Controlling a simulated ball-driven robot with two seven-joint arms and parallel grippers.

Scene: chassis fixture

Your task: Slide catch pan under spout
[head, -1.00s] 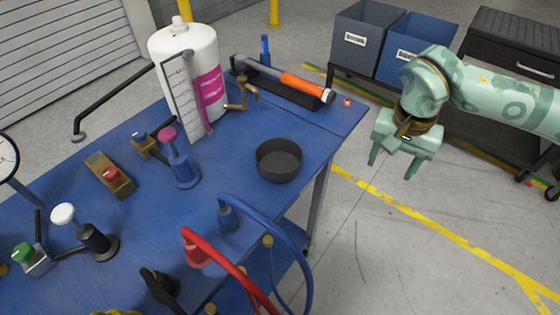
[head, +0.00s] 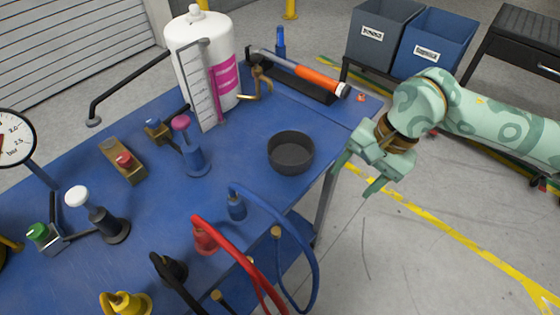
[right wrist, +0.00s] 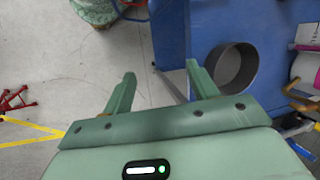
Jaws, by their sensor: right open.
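The catch pan (head: 290,153) is a round, dark, shallow pan on the blue table near its right edge. It also shows in the right wrist view (right wrist: 233,68), to the right of my fingers. The brass spout (head: 258,84) sticks out low beside the white cylinder (head: 208,62), farther back than the pan. The pan stands apart from it. My right gripper (head: 353,180) is open and empty, just off the table's right edge and to the right of the pan; both fingers show in the right wrist view (right wrist: 158,82). My left gripper is not in view.
An orange-handled tool (head: 315,80) lies in a black tray at the back edge. Blue (head: 290,220) and red (head: 228,250) hoses arch over the front right. Valves and knobs stand on the left. The table between pan and spout looks clear.

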